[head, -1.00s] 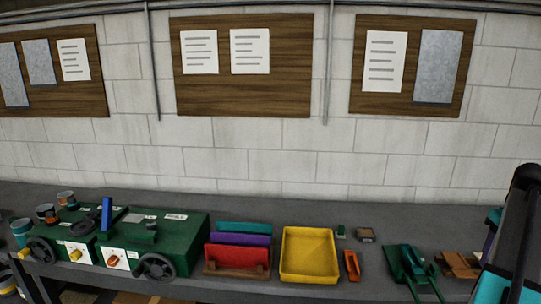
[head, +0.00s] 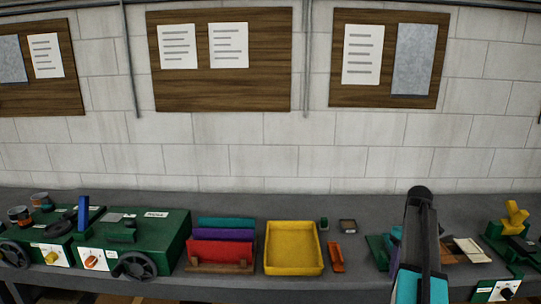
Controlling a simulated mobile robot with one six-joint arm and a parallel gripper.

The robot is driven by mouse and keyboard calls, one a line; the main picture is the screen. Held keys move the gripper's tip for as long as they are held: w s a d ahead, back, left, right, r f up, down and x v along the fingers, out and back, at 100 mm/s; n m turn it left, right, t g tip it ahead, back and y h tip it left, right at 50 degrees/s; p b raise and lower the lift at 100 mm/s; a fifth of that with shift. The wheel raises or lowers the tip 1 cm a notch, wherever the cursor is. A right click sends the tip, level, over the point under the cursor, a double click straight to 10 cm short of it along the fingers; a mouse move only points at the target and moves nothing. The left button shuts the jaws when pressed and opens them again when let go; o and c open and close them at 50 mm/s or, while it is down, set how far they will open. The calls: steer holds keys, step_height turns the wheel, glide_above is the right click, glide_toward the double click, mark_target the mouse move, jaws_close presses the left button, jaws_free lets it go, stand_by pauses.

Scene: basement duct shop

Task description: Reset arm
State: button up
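My arm (head: 420,240) rises from the bottom edge right of centre in the head view, black with teal sides and a rounded black top. It stands nearly upright in the picture, in front of the bench (head: 350,287). My gripper is not visible, so I cannot see whether it holds anything. The arm hides part of a green tool (head: 377,249) and the bench around it.
Left on the bench are green machines (head: 150,234) with handwheels and several cans. A rack of coloured panels (head: 221,250), a yellow tray (head: 293,247) and an orange piece (head: 336,257) sit mid-bench. Another green machine (head: 515,245) with a yellow part stands right.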

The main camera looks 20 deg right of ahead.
steer(key=s+a+f+n+g+b, duration=0.2)
steer(key=a+f+n+g+b, duration=0.25)
steer(key=a+f, duration=2.65)
steer(key=s+a+f+m+b, duration=0.1)
steer(key=s+a+f, duration=0.4)
steer(key=s+f, duration=0.2)
steer(key=s+a+f+m+h+b, duration=0.1)
steer(key=s+a+f, duration=0.3)
steer(key=s+f, duration=0.3)
steer(key=s+a+f+m+b, duration=0.1)
steer(key=s+a+f+b, duration=0.1)
steer(key=s+a+f, duration=0.3)
steer(key=shift+s+a+f+m+h, duration=0.3)
steer(key=shift+s+f+m, duration=0.05)
steer(key=shift+s+f, duration=1.35)
steer(key=shift+w+f, duration=0.1)
